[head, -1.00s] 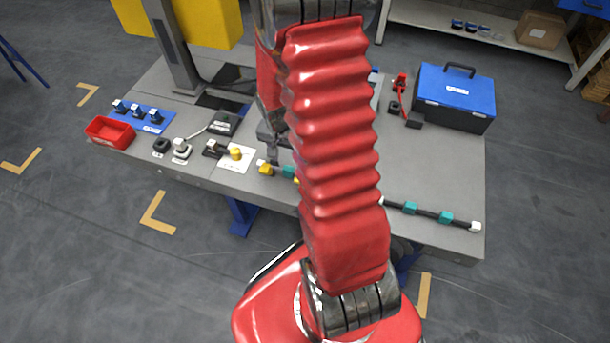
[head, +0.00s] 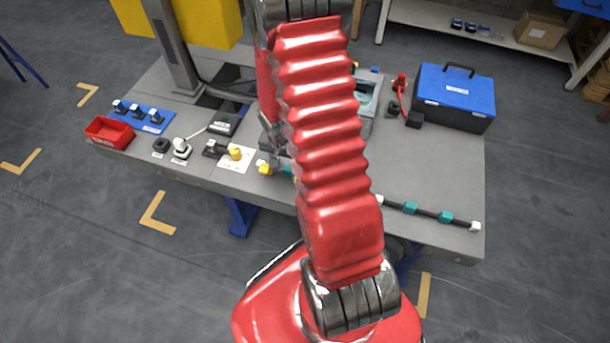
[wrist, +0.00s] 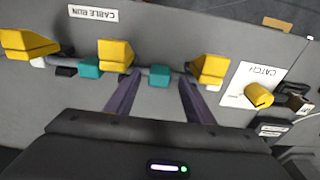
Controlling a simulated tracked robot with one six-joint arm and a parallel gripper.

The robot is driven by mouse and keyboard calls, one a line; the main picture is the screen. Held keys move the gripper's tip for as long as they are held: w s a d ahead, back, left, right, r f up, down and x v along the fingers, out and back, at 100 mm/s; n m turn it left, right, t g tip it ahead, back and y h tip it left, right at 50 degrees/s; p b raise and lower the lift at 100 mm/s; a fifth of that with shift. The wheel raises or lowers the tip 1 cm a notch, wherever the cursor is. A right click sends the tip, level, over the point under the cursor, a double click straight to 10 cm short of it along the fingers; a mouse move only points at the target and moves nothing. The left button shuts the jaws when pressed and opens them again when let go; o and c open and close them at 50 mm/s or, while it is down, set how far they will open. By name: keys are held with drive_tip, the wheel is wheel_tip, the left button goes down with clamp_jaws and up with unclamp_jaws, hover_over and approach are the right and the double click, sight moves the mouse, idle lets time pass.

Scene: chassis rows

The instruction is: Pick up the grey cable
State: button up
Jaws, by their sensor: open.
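The grey cable (wrist: 142,71) runs along the bench edge in the wrist view, through yellow clips (wrist: 116,54) and with teal sleeves (wrist: 89,68) on it. My gripper (wrist: 159,75) is open, its two fingers pointing at the cable on either side of a teal sleeve (wrist: 159,77). I cannot tell how far above the cable the fingertips are. In the head view the cable's right stretch (head: 427,212) ends in a white plug (head: 475,226). My arm hides its middle part and most of my gripper there.
A white card marked CATCH (wrist: 247,84) with a yellow knob (wrist: 258,95) lies beside the cable's end. A red bin (head: 109,133) and blue tray (head: 145,116) stand at the bench's left, a blue-lidded toolbox (head: 455,92) at the back right. The bench's right middle is bare.

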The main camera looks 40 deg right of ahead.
drive_tip(key=shift+c, duration=0.3)
clamp_jaws()
idle(0.6)
wheel_tip(320, 180, up, 10)
idle(0.9)
drive_tip(key=shift+r, duration=0.1)
idle(0.4)
wheel_tip(320, 180, up, 6)
drive_tip(key=shift+f, duration=0.1)
idle(0.9)
